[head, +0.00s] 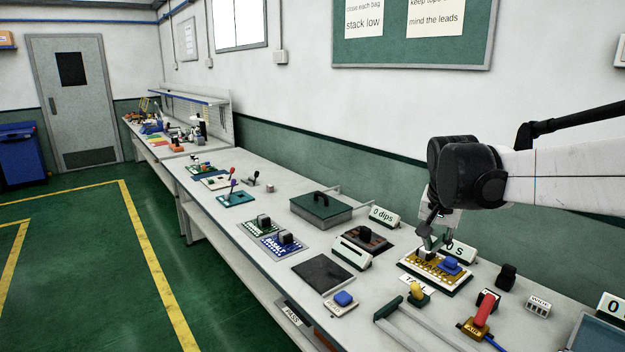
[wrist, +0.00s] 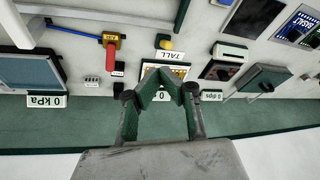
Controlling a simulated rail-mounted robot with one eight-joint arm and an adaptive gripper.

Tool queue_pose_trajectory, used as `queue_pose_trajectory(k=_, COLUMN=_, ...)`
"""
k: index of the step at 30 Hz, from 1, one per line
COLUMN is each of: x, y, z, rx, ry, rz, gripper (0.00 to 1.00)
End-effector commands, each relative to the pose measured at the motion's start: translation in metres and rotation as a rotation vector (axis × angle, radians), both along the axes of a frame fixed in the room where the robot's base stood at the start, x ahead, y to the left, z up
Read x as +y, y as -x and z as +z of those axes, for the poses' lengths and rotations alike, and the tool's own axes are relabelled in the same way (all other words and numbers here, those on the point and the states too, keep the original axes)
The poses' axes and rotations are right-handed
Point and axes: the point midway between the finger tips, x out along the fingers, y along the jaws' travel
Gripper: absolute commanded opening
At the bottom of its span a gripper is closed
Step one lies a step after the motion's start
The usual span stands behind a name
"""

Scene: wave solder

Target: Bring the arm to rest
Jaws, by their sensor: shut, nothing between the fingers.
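My gripper (wrist: 163,77) is shut, with its green fingertips meeting and nothing between them in the wrist view. In the head view my arm comes in from the right and my gripper (head: 432,243) points down over a yellow board in a pale-edged tray (head: 437,284). A blue-knobbed piece (head: 450,264) sits on that board, beside the fingers. I cannot tell whether the fingertips touch the board or hover just above it.
The long bench holds a green-lidded box (head: 321,208), a dark square pad (head: 323,273), a blue button (head: 344,299), a red-handled air valve (head: 482,313) and a yellow knob (head: 416,291) near my gripper. The wall stands close behind. Open floor (head: 80,270) lies left of the bench.

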Motion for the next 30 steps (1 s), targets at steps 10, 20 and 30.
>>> queue_pose_trajectory(k=10, x=0.029, y=0.096, z=0.011, rx=-0.077, ry=0.033, rz=0.174, gripper=0.00)
queue_pose_trajectory(k=20, x=0.050, y=0.179, z=-0.005, rx=-0.153, ry=0.075, rz=0.332, gripper=0.00)
queue_pose_trajectory(k=30, x=0.066, y=0.247, z=-0.039, rx=-0.226, ry=0.122, rz=0.468, gripper=0.00)
